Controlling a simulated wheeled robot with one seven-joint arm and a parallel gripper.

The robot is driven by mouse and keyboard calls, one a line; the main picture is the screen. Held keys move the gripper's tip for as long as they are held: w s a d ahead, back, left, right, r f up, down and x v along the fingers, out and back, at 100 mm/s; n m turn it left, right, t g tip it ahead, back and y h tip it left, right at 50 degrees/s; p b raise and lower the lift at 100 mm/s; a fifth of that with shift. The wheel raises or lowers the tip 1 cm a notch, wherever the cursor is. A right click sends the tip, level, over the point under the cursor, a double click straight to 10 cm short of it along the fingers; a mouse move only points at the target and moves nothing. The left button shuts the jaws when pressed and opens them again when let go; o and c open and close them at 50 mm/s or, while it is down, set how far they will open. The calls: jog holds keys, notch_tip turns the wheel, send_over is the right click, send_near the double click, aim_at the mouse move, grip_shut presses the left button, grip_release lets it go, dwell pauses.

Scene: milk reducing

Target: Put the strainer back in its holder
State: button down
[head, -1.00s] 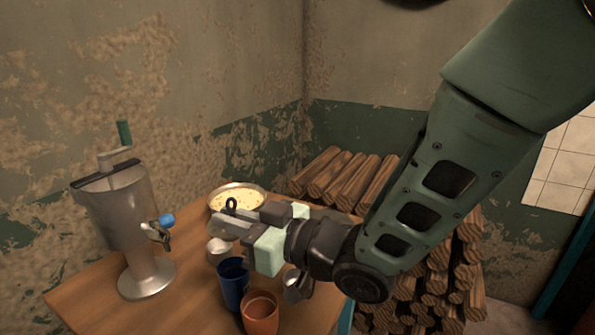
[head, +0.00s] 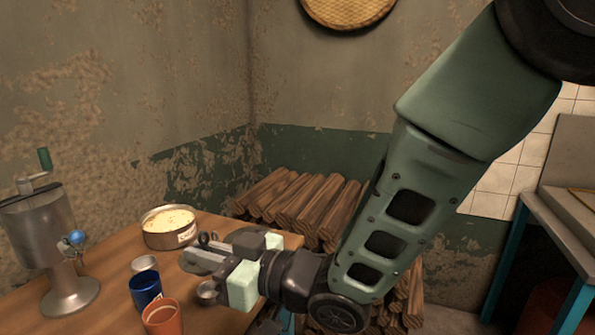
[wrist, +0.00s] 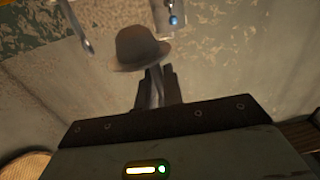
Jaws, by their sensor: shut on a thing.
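The strainer (wrist: 140,48) shows in the wrist view as a grey, rounded bowl with a rim. My gripper (wrist: 155,85) is shut on its handle, and the bowl is beyond the fingertips. In the head view my gripper (head: 212,258) is over the table's right part, right of the cups and the pan. There the strainer is small and mostly merged with the fingers, so its tilt is hard to tell. I cannot make out its holder in either view.
A metal hand-crank separator (head: 50,240) stands at the left of the wooden table (head: 110,280). A pan (head: 169,232), a blue cup (head: 146,290), an orange cup (head: 163,318) and small metal bowls stand nearby. Stacked logs (head: 300,205) are behind; a basket (head: 348,8) hangs above.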

jog(key=w+d+f+m+t+h, duration=0.45)
jog(key=w+d+h, duration=0.2)
jog(key=d, duration=0.85)
jog(key=w+d+f+m+t+h, duration=0.3)
jog(key=w+d+f+m+h, duration=0.3)
jog(key=d, duration=1)
jog(key=w+d+f+m+t+h, duration=0.4)
jog(key=w+d, duration=0.4)
jog(key=d, duration=0.7)
notch_tip(320, 180, up, 7)
jog(key=p, duration=0.7)
jog(key=s+a+f+h, duration=0.1)
jog(key=s+f, duration=0.2)
jog(key=f, duration=0.3)
jog(key=s+a+f+h, duration=0.1)
jog(key=s+a+f, duration=0.1)
jog(key=s+f, duration=0.35)
jog(key=s+d+f+y, duration=0.1)
jog(key=s+d+f, duration=0.1)
jog(key=s+f, duration=0.4)
jog(key=shift+s+d+n+y, duration=0.3)
jog(key=shift+s+n+y, duration=0.05)
jog(key=shift+s, duration=0.55)
jog(key=shift+d+r, duration=0.1)
